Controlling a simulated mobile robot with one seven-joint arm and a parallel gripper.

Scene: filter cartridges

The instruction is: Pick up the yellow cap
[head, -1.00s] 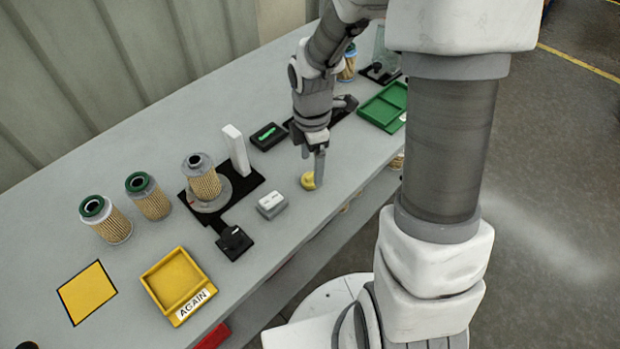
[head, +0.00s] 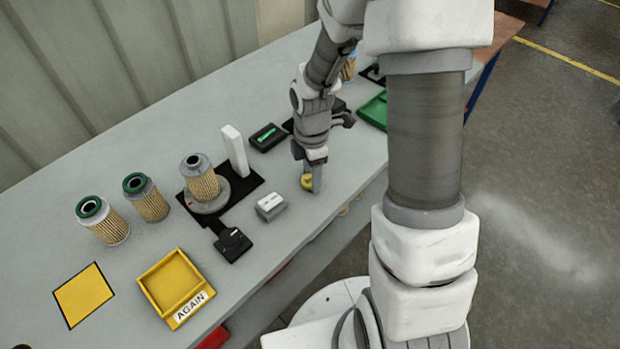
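The yellow cap (head: 306,182) lies on the grey bench, near its front edge and to the right of a small white-topped grey block. My gripper (head: 312,184) points down at the cap, its fingers low beside and partly in front of it. The fingers cover the cap's right part. I see the fingers nearly edge-on, so I cannot tell whether they are open or closed on the cap.
The white-topped block (head: 270,206) stands close to the left. A black device with a green display (head: 267,137) and a white upright panel (head: 235,151) stand behind. Several filter cartridges (head: 146,197) and a yellow AGAIN tray (head: 176,287) are further left.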

